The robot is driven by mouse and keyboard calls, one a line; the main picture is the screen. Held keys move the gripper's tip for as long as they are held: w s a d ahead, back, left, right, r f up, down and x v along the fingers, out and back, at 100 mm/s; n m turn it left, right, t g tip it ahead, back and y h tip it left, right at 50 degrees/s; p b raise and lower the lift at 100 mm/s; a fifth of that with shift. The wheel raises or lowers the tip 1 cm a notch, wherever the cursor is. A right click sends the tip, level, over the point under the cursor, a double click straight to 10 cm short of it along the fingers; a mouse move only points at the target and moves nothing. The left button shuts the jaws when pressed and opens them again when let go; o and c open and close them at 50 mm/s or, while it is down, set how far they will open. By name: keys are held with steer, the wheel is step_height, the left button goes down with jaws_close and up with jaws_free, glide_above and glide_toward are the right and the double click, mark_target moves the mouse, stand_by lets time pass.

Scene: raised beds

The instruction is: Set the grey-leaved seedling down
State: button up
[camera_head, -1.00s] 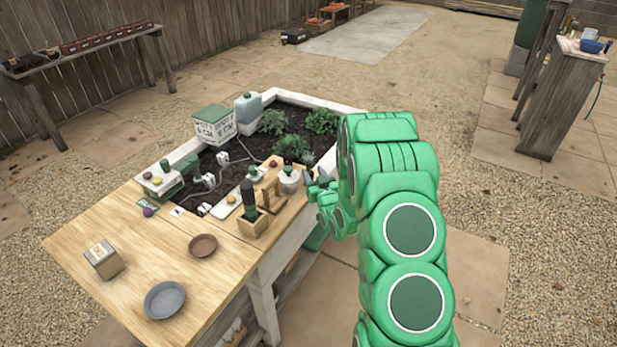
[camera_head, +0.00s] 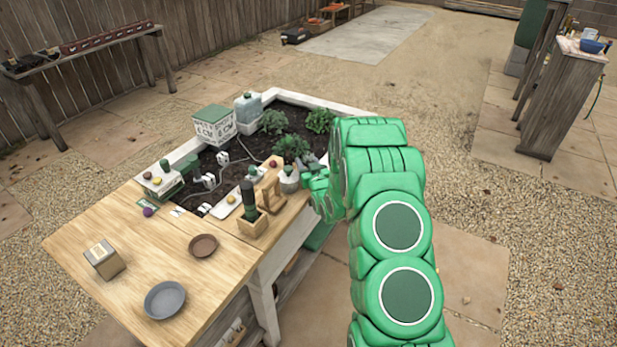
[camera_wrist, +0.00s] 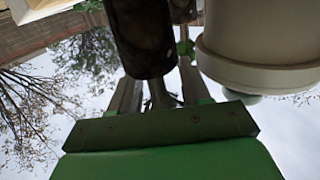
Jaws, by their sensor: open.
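A plant with greyish-green leaves (camera_head: 272,122) stands in the soil of the raised bed in the head view. I cannot tell if it is the named seedling. My gripper (camera_head: 311,168) is at the bed's near right edge, beside a pale jar (camera_head: 289,182), its fingers partly hidden by my wrist. In the wrist view my gripper (camera_wrist: 158,95) has its two fingers apart. A dark brown rounded thing (camera_wrist: 142,35) hangs in front of them; I cannot tell whether it touches them. A large pale round-bottomed thing (camera_wrist: 255,60) is close on the right.
A darker green plant (camera_head: 292,147) grows just beyond the jar. A wooden block with a dark-handled tool (camera_head: 252,222) stands left of the jar. A brown saucer (camera_head: 203,245) and grey dish (camera_head: 165,300) lie on the wooden top, with bare room between them.

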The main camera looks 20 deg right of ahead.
steer(key=shift+c, duration=0.2)
steer(key=c, duration=0.8)
steer(key=shift+o, duration=0.2)
steer(key=shift+r, duration=0.15)
step_height(320, 180, up, 8)
steer(key=shift+s+r+m+h, duration=0.5)
steer(key=shift+s+r+h, duration=0.3)
steer(key=shift+s, duration=2.35)
steer(key=a, duration=0.7)
steer(key=shift+a, duration=0.4)
